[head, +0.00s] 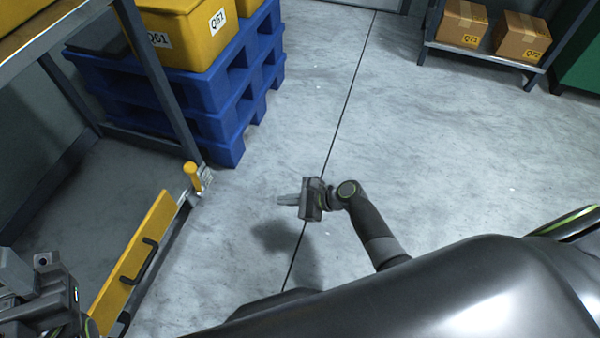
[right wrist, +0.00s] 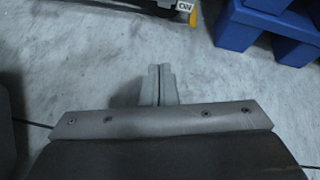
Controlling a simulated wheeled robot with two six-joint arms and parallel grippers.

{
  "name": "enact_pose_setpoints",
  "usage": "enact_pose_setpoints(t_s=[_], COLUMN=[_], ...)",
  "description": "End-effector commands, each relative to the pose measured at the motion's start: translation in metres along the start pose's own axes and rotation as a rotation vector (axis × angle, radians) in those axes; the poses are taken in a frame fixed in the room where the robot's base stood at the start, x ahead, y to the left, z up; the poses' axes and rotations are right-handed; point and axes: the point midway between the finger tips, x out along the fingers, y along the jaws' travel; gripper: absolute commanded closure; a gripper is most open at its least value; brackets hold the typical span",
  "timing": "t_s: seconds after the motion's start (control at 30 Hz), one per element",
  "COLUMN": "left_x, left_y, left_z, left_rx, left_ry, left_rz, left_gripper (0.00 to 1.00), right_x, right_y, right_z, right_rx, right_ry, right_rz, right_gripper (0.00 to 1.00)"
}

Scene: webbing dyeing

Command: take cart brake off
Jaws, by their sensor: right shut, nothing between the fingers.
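A yellow brake lever (head: 190,172) stands up beside a small labelled plate (head: 206,178) at the foot of the grey frame's leg, left of centre in the head view. In the right wrist view a white label (right wrist: 184,6) reading "ON" upside down and a bit of yellow (right wrist: 193,17) show at the top edge. My right gripper (head: 288,200) is shut and empty above the floor, to the right of the lever and apart from it. Its closed fingers also show in the right wrist view (right wrist: 158,84). My left gripper (head: 40,300) is at the lower left; its fingertips cannot be made out.
A yellow panel with a black handle (head: 138,262) runs along the frame's low edge. Blue pallets (head: 225,130) with yellow bins (head: 190,30) stand behind the lever. A shelf with cardboard boxes (head: 462,22) is at the far right. The middle floor is clear.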

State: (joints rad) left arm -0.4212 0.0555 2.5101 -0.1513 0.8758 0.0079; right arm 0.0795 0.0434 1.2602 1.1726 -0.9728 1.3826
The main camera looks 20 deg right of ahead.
Motion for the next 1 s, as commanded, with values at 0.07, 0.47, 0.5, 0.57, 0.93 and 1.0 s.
enact_pose_setpoints(t_s=[0.07,0.47,0.5,0.57,0.93,1.0], left_x=[0.013,0.015,0.015,0.015,0.015,0.015], left_y=[-0.003,-0.003,-0.003,-0.003,-0.003,-0.003], left_z=[-0.002,-0.002,-0.002,-0.002,-0.002,-0.002], left_rx=[0.0,0.0,0.0,0.0,0.0,0.0], left_ry=[0.0,0.0,0.0,0.0,0.0,0.0], left_rz=[0.0,0.0,0.0,0.0,0.0,0.0], left_gripper=[0.6,0.6,0.6,0.6,0.6,0.6], right_x=[-0.018,-0.04,-0.041,-0.042,-0.042,-0.042], right_y=[-0.002,-0.045,-0.047,-0.048,-0.049,-0.049], right_z=[0.004,0.012,0.013,0.013,0.013,0.013], right_rx=[-0.012,-0.316,-0.326,-0.334,-0.337,-0.337], right_ry=[0.006,0.131,0.136,0.139,0.141,0.141], right_rz=[-0.008,-0.25,-0.258,-0.265,-0.267,-0.267], right_gripper=[1.0,1.0,1.0,1.0,1.0,1.0])
